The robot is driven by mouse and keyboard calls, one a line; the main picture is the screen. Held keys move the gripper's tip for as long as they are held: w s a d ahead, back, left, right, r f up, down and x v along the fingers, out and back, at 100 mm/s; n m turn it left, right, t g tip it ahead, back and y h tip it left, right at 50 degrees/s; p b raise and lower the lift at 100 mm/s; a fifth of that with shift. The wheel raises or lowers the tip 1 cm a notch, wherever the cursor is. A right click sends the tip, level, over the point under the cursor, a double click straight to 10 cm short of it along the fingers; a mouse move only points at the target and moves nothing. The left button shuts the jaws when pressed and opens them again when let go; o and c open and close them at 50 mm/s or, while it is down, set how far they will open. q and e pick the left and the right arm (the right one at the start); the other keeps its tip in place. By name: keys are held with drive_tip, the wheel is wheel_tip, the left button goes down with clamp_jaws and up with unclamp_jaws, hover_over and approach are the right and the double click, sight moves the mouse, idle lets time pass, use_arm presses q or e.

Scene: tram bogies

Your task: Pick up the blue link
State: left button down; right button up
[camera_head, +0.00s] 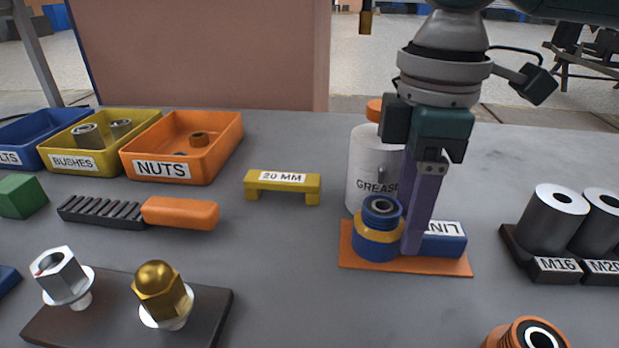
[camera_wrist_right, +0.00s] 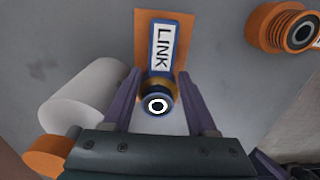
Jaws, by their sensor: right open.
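The blue link (camera_head: 442,243) lies on an orange plate (camera_head: 405,263) at the right of the middle of the table. Its label reads LINK, and a ringed blue and yellow end (camera_head: 378,235) stands up at its left. In the right wrist view the link (camera_wrist_right: 160,60) points away, with its round end (camera_wrist_right: 157,103) between my fingers. My right gripper (camera_head: 415,245) is open and low over the plate. In the wrist view its purple fingers (camera_wrist_right: 160,85) stand on both sides of the link, with gaps visible. My left gripper is not in view.
A white grease can (camera_head: 362,165) stands close behind the link. An orange ringed part (camera_head: 525,335) is at the front right. A yellow 20 MM gauge (camera_head: 282,186) and an orange NUTS bin (camera_head: 215,150) are left.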

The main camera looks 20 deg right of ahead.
drive_tip(key=shift+f, duration=0.55)
clamp_jaws()
drive_tip(key=shift+r, duration=0.1)
idle(0.9)
